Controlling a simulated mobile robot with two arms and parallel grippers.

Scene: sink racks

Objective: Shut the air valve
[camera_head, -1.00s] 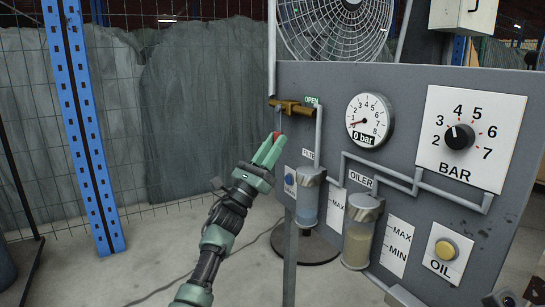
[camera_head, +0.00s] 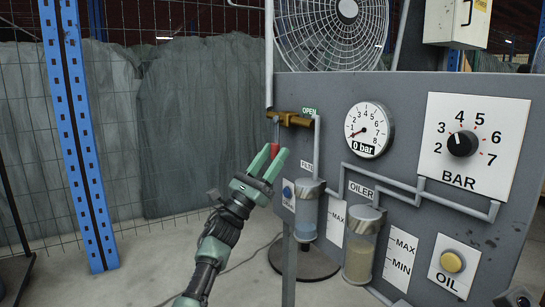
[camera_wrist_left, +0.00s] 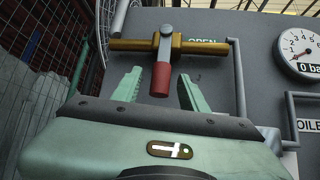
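The air valve (camera_head: 294,119) is a brass-coloured body on the panel's upper left, beside a green OPEN label (camera_head: 309,111). Its lever hangs down across the body and ends in a red grip (camera_head: 275,148). In the left wrist view, the red grip (camera_wrist_left: 161,80) points toward me. My left gripper (camera_head: 271,158) is just below the valve. Its green fingers (camera_wrist_left: 158,88) are open, one on each side of the red grip, with gaps visible on both sides. My right gripper is in neither view.
The grey panel (camera_head: 395,90) carries a pressure gauge (camera_head: 369,130) reading 0 bar, a BAR knob (camera_head: 462,144), filter (camera_head: 308,210) and oiler (camera_head: 361,245) jars, and pipes. A fan (camera_head: 333,30) stands behind. A blue post (camera_head: 78,135) and mesh fence are at left.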

